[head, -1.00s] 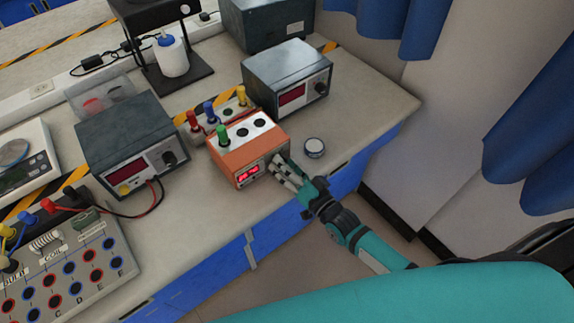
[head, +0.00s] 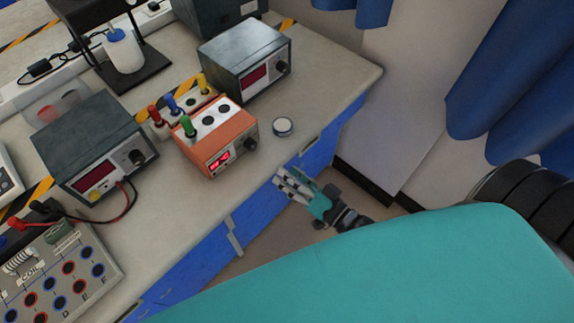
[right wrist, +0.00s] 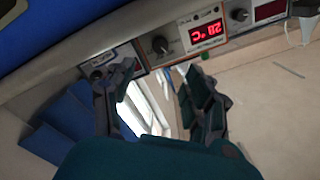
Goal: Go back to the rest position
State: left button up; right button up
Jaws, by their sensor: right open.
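My right gripper (head: 284,184) is open and empty in the head view, just off the front edge of the bench. In the right wrist view its two fingers (right wrist: 160,88) stand apart with nothing between them. The orange box (head: 216,145) with a lit red display and a dark knob stands on the bench, up and left of the gripper and apart from it. It also shows at the top of the right wrist view (right wrist: 203,30). My left gripper is not in view.
A small round metal-rimmed disc (head: 283,127) lies near the bench edge. Dark grey meters (head: 245,52) and a terminal board (head: 70,270) with colored sockets stand on the bench (head: 330,75). Blue curtains (head: 510,70) hang at the right. Floor shows below the bench front.

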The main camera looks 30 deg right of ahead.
jog(key=shift+f, duration=0.1)
dwell(0.3)
jog(key=s+d+f+n+g+h, duration=0.1)
jog(key=s+d+f+g, duration=0.15)
jog(key=f, duration=0.65)
jog(key=s+d+f+n+g+h, duration=0.1)
jog(key=s+f+g+h, duration=0.15)
jog(key=f, duration=0.65)
jog(key=s+d+f+n+g+h, duration=0.1)
jog(key=s+d+f+g, duration=0.2)
jog(key=f, duration=0.6)
jog(key=s+f+n+g, duration=0.1)
jog(key=s+f, duration=0.3)
jog(key=s, duration=0.4)
jog(key=s+a+f+n+g+h, duration=0.1)
jog(key=s+f+g, duration=0.3)
jog(key=s, duration=0.3)
jog(key=s+a+f+n+g, duration=0.1)
jog(key=s+f+g, duration=0.2)
jog(key=s+f, duration=0.3)
jog(key=s, duration=0.2)
jog(key=shift+s+f+h, duration=0.25)
jog(key=shift+s+h, duration=0.1)
jog(key=shift+a, duration=0.1)
